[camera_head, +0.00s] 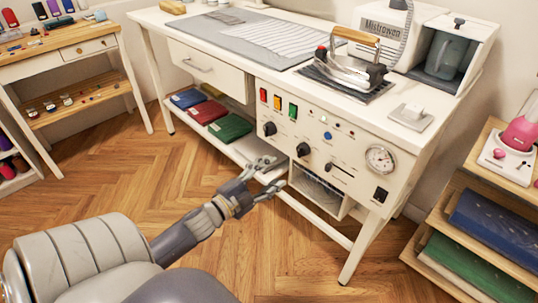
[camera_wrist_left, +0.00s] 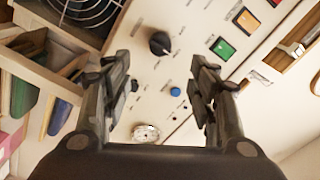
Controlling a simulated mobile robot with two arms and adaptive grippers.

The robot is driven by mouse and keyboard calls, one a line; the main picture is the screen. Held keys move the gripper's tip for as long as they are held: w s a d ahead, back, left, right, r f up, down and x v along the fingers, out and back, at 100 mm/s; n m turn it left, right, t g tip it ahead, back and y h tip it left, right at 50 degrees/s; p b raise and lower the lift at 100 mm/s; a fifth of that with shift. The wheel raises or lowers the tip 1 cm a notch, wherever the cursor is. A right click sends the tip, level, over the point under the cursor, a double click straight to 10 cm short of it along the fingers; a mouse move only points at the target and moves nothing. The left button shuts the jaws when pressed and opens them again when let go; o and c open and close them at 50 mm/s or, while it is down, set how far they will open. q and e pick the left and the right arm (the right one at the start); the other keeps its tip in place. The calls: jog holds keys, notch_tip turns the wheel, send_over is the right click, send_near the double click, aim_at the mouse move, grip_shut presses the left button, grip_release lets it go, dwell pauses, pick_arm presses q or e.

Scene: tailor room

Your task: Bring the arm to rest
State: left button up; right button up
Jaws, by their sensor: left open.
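My left arm comes in from the lower left in the head view. My left gripper (camera_head: 267,177) is open and empty in front of the ironing station's lower front. In the left wrist view its two fingers (camera_wrist_left: 168,92) stand apart, with the control panel (camera_wrist_left: 185,70) beyond them. That panel also shows in the head view (camera_head: 320,130), with black knobs, coloured switches and a round gauge. I cannot tell the exact gap between the fingertips and the panel. My right gripper is in neither view.
The white station table (camera_head: 190,25) carries an iron (camera_head: 350,70) on a dark pad and a white steam unit (camera_head: 385,30). Coloured folders (camera_head: 209,112) lie on its lower shelf. A wooden shelf with fabric rolls (camera_head: 490,230) stands at the right. Wooden floor (camera_head: 110,185) is clear at the left.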

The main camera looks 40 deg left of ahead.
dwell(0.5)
pick_arm(q)
jog(key=s+d+f+n+g+y, duration=0.2)
jog(key=s+d+f+n+g, duration=0.15)
jog(key=f, duration=0.65)
jog(key=s+d+f+n+g+y, duration=0.2)
jog(key=s+f+n+g, duration=0.25)
jog(key=f, duration=0.45)
jog(key=s+d+f+n+g+h, duration=0.3)
jog(key=s+d+f+g, duration=0.4)
jog(key=s+d+f, duration=0.45)
jog(key=s+a+f+g+p, duration=0.1)
jog(key=s+f+p, duration=0.1)
jog(key=s+p, duration=0.7)
jog(key=s+a+f+g+p, duration=0.1)
jog(key=s+f+p, duration=0.2)
jog(key=s+p, duration=0.6)
jog(key=s, duration=0.3)
jog(key=shift+y, duration=0.3)
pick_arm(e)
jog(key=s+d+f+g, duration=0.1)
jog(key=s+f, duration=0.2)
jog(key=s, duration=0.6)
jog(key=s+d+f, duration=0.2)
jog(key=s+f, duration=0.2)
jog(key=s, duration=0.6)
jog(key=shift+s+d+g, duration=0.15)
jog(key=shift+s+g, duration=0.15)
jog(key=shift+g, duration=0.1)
